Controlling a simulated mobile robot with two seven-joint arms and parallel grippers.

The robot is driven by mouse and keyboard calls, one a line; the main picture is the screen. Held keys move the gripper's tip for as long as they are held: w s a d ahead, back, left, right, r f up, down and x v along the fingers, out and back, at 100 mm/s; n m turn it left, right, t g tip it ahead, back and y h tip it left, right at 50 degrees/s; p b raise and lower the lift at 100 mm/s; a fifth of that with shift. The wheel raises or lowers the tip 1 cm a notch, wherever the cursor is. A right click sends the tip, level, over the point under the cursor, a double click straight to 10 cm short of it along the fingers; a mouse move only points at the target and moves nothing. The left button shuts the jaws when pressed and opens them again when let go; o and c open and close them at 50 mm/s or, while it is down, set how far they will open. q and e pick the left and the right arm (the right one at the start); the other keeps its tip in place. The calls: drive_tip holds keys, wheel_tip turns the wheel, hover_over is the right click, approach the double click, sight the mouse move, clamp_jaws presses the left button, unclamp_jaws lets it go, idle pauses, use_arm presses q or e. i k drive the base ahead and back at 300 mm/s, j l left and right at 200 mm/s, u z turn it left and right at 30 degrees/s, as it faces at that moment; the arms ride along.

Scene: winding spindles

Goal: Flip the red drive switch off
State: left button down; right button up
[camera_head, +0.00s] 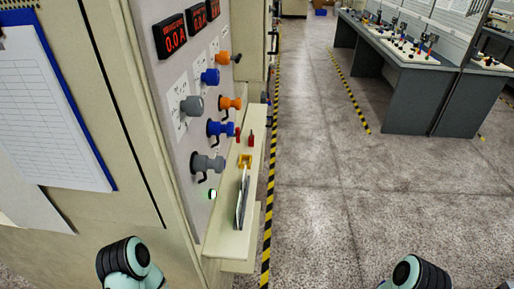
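A control panel (190,150) stands to the left of the aisle, seen at a steep angle. Two small red parts show near its lower right: one (238,132) close to the panel face, and one (251,140) standing upright over the cream ledge. I cannot tell which is the drive switch, or its position. A small green-lit button (212,193) sits low on the panel. Only teal and black links of my two arms show at the bottom edge; neither gripper is in view.
Grey, blue and orange spindles stick out of the panel under red displays (170,38) reading 0.0 A. A clipboard (45,110) hangs left. The floor (330,210) right of the striped tape is clear.

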sight(237, 135)
drive_tip(key=i+l, duration=0.1)
drive_tip(key=l, duration=0.35)
drive_tip(key=i+l, duration=0.1)
drive_tip(key=l, duration=0.35)
drive_tip(key=i+l+u, duration=0.15)
drive_tip(key=i+l, duration=0.35)
drive_tip(key=i, duration=0.1)
